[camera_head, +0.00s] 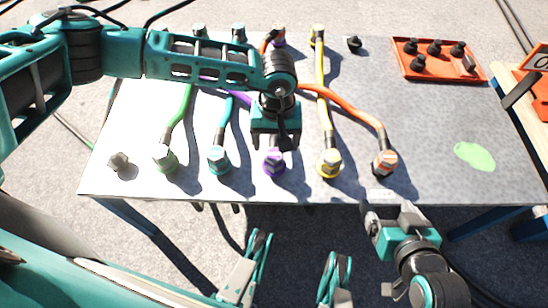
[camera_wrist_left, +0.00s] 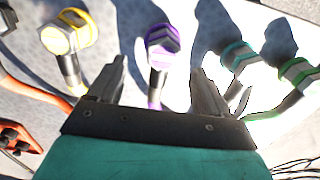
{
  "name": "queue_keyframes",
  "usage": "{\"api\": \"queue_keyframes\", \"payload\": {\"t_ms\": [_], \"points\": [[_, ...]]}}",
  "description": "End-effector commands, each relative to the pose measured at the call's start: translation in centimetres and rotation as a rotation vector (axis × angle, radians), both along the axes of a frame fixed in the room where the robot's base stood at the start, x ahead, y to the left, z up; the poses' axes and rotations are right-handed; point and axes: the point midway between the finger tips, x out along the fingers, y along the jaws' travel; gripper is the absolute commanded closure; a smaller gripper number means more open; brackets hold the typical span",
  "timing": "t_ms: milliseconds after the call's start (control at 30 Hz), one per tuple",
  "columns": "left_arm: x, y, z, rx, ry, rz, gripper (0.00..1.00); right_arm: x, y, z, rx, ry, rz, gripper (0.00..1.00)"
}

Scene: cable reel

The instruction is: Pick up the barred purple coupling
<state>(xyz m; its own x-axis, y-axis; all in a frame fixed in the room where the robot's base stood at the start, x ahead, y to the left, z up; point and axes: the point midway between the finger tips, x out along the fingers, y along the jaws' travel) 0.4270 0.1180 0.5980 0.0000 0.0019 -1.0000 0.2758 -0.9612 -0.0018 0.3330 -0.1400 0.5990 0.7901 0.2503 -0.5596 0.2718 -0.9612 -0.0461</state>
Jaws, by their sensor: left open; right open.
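The purple coupling (camera_head: 273,164) stands near the front edge of the table, a grey metal head with a purple band; it also shows in the left wrist view (camera_wrist_left: 161,42), where its top carries a purple stripe. My left gripper (camera_head: 285,143) is open above and just behind it in the head view. In the left wrist view the coupling appears between and beyond the two fingertips (camera_wrist_left: 158,80), with nothing gripped. A far-edge coupling (camera_head: 278,34) also seems to have purple, but is small and partly hidden. My right gripper (camera_head: 391,214) is open and empty, in front of the table's front edge.
A grey fitting (camera_head: 118,161) sits at left. An orange tray (camera_head: 407,70) is at back right. The right part is clear around a green patch (camera_head: 474,156).

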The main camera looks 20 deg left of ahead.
Motion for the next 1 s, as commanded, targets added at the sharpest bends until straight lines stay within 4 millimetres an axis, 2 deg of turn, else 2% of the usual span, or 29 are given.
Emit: {"api": "queue_keyframes", "payload": {"t_ms": [267, 400, 533, 767, 1000], "points": [[0.0, 0.1, -2.0, 0.000, 0.001, 0.000, 0.21, 0.1, 0.2, -0.3, 0.004, -0.003, 0.004, 0.17], [0.0, 0.5, -4.2, 0.000, 0.002, 0.000, 0.21, 0.1, 0.4, -1.2, 0.007, 0.005, 0.005, 0.17], [0.0, 0.5, -5.9, -0.001, 0.002, 0.002, 0.21, 0.3, 0.8, -1.1, 0.017, -0.001, 0.008, 0.17], [0.0, 0.5, -6.1, -0.001, 0.001, 0.001, 0.21, 0.6, 1.0, -0.4, 0.021, -0.009, 0.011, 0.17], [0.0, 0.5, -6.1, -0.001, 0.001, 0.001, 0.41, 0.7, 0.9, -0.4, 0.021, -0.011, 0.011, 0.17]]}}
